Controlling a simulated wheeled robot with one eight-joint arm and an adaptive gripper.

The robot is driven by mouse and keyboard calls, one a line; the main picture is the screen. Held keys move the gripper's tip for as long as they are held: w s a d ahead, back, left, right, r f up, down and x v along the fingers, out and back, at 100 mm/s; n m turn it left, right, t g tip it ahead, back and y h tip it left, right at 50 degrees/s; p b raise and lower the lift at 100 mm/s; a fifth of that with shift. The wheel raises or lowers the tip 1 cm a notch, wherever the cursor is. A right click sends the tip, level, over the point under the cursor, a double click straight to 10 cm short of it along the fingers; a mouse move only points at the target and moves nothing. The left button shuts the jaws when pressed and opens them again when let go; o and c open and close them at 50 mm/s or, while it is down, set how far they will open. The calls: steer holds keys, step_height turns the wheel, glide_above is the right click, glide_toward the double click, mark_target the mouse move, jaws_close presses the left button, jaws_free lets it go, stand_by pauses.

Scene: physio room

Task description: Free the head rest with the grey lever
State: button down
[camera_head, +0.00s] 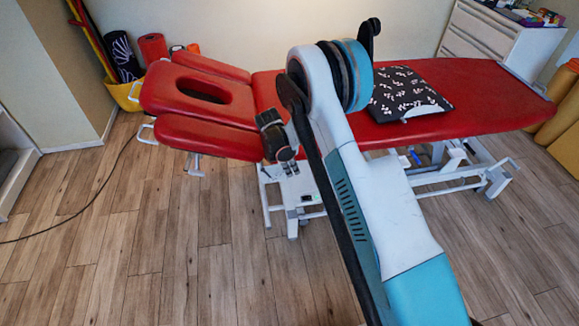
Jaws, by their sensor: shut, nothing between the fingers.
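The red head rest (205,111), with a dark oval face opening, is at the left end of the treatment couch (480,85). It looks roughly level with the couch top. A small light-grey part (195,164) hangs below its near side; it may be the grey lever, but I cannot tell for sure. My gripper (289,164) is at the couch's near edge, right of the head rest and of that grey part, apart from the latter. It is small and dark in view, shut and empty. My arm hides part of the couch's middle.
A patterned black cushion (405,94) lies on the couch. White handles (147,134) stick out at the head end. The white wheeled frame (300,197) stands below. A dark cable (75,218) runs over the floor at left. The wooden floor (150,250) in front is clear.

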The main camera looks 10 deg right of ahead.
mark_target(314, 172)
steer(key=d+f+b, duration=0.3)
steer(key=d+f, duration=0.1)
steer(key=d, duration=0.1)
steer(key=shift+f, duration=0.4)
steer(key=shift+d, duration=0.15)
